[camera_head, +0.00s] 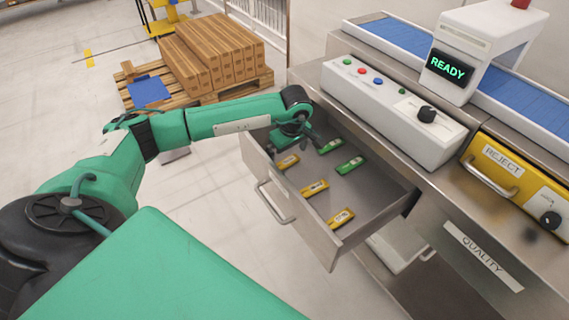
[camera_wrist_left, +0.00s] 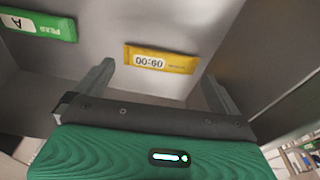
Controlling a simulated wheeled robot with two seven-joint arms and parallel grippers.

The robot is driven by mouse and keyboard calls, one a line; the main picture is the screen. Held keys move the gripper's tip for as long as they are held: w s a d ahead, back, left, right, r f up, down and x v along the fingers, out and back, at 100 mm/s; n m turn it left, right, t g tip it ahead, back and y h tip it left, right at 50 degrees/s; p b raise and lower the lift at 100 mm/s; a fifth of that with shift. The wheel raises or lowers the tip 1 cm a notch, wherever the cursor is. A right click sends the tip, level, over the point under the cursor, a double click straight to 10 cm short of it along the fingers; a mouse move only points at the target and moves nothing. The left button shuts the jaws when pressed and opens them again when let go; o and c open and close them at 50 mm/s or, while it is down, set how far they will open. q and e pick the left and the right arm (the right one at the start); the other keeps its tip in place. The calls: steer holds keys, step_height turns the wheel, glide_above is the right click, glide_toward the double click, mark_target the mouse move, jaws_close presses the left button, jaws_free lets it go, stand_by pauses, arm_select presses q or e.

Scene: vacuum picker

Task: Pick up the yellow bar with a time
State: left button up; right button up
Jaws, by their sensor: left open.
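A yellow bar (camera_wrist_left: 160,60) with a white label lies on the drawer floor in the left wrist view. Its printed digits appear upside down, like 09:00 turned over. It lies just beyond and between the two fingers of my left gripper (camera_wrist_left: 155,85), which is open and empty. In the head view my left gripper (camera_head: 294,143) is lowered into the open drawer at its far left end, near a yellow bar (camera_head: 288,162). Two more yellow bars (camera_head: 314,187) (camera_head: 341,217) lie nearer; their labels are too small to read. My right gripper is not in view.
Two green bars (camera_head: 331,146) (camera_head: 350,165) share the drawer (camera_head: 372,198), whose walls rise around the bars. A control box (camera_head: 390,112) and a READY display (camera_head: 448,68) stand above it. A yellow REJECT drawer (camera_head: 505,180) is at right.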

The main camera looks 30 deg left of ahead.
mark_target(285, 163)
arm_select(q)
steer(key=f, duration=0.1)
steer(key=a+f, duration=0.1)
steer(key=f, duration=0.1)
steer(key=shift+f, duration=0.3)
steer(key=shift+w, duration=0.1)
steer(key=shift+c, duration=0.9)
steer(key=c, duration=0.6)
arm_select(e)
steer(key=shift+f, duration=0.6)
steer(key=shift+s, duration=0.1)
